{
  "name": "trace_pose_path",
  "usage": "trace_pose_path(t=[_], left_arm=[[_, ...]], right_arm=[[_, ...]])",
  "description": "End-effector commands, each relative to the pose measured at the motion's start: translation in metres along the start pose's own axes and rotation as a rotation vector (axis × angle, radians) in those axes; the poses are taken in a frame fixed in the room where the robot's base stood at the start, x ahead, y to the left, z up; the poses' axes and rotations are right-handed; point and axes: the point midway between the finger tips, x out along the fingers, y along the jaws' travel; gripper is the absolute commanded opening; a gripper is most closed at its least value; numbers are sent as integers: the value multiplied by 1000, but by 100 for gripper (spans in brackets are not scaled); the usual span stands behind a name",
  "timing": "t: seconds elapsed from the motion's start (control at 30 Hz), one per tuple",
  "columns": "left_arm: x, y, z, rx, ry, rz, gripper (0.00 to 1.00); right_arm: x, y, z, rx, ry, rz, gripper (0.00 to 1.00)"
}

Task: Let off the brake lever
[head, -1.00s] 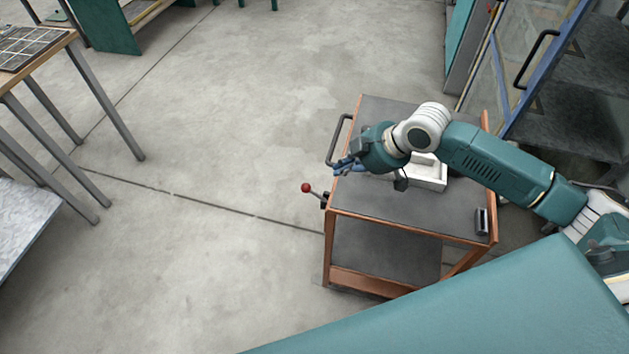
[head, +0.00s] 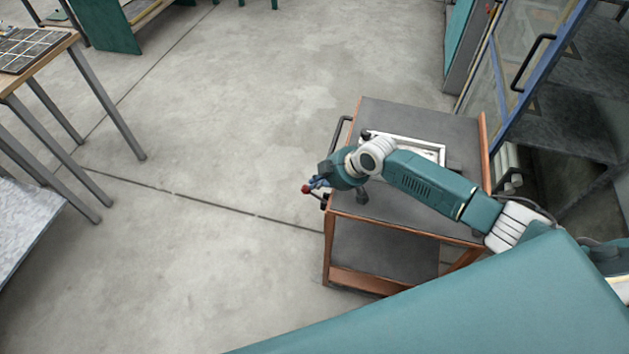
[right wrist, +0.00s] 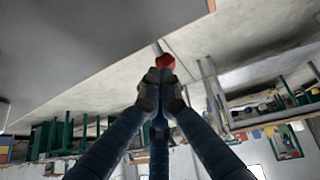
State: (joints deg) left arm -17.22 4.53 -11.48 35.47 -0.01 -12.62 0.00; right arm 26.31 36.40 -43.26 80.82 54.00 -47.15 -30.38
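The brake lever is a short rod with a red ball knob (head: 306,189), sticking out from the left side of a cart (head: 400,215) with a dark top and orange-brown frame. My right gripper (head: 315,183) is right beside the knob in the head view. In the right wrist view its blue fingers (right wrist: 160,80) are drawn together, and the red knob (right wrist: 165,61) shows just past the tips. Whether they touch it I cannot tell. I see no grip around the knob, and the rod is mostly hidden there. My left gripper is not in view.
A white tray (head: 428,150) lies on the cart top, partly behind my right arm. A dark handle (head: 337,135) is on the cart's left side. A blue-framed glass door (head: 520,70) stands at right. The floor left of the cart is clear up to the tables.

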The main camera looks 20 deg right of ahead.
Motion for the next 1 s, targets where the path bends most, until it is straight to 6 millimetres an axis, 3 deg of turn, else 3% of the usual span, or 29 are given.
trace_pose_path(t=[0.2, 1.0], left_arm=[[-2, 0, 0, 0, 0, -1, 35], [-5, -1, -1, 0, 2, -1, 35]], right_arm=[[12, 1, 0, 0, 0, 1, 0], [18, 0, -4, -13, -68, 1, 0]])
